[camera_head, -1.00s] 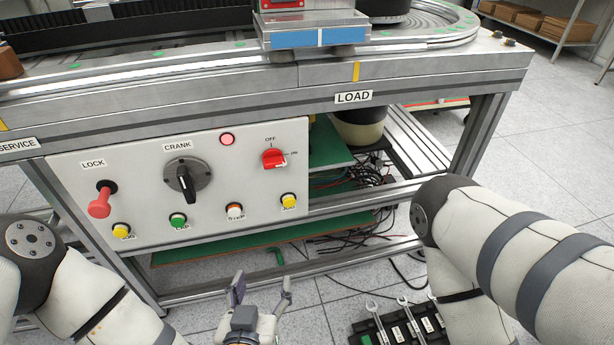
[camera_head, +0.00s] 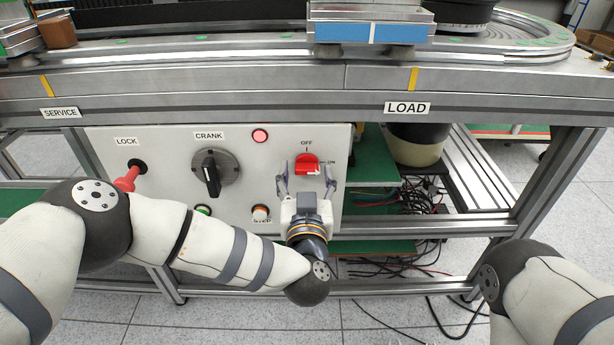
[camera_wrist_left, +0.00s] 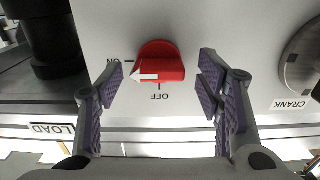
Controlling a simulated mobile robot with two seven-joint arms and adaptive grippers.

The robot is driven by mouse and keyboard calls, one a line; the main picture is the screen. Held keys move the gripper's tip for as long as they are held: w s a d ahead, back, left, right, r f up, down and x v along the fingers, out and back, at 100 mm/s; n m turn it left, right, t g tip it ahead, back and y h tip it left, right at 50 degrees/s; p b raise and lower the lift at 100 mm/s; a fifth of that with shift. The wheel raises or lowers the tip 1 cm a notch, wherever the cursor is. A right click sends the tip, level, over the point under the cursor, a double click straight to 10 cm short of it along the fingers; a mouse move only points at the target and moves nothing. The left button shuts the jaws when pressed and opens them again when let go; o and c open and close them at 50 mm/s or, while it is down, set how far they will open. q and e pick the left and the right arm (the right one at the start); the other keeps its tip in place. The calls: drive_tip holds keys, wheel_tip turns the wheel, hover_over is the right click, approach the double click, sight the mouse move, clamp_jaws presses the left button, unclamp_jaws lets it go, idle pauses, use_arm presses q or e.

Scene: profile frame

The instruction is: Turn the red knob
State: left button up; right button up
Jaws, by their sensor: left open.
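The red knob (camera_head: 307,165) is on the right part of the white control panel (camera_head: 235,215), below an OFF mark and beside an ON mark. In the left wrist view the red knob (camera_wrist_left: 160,64) shows upside down, with its white arrow pointing towards the ON mark. My left gripper (camera_head: 306,178) is open in front of the knob, its fingers at either side of it. In the left wrist view the open fingers (camera_wrist_left: 162,85) have padded faces, and gaps show between them and the knob. My right gripper is out of view; only my right arm shows.
The black crank (camera_head: 212,172) is left of the knob, and the red lock handle (camera_head: 128,178) is further left. A red lamp (camera_head: 260,136) is above and left of the knob. My left arm covers the panel's lower part. Shelves and cables (camera_head: 425,205) lie right of it.

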use_arm(q)
drive_tip(key=shift+w, duration=0.35)
drive_tip(key=shift+c, duration=0.2)
drive_tip(key=c, duration=1.1)
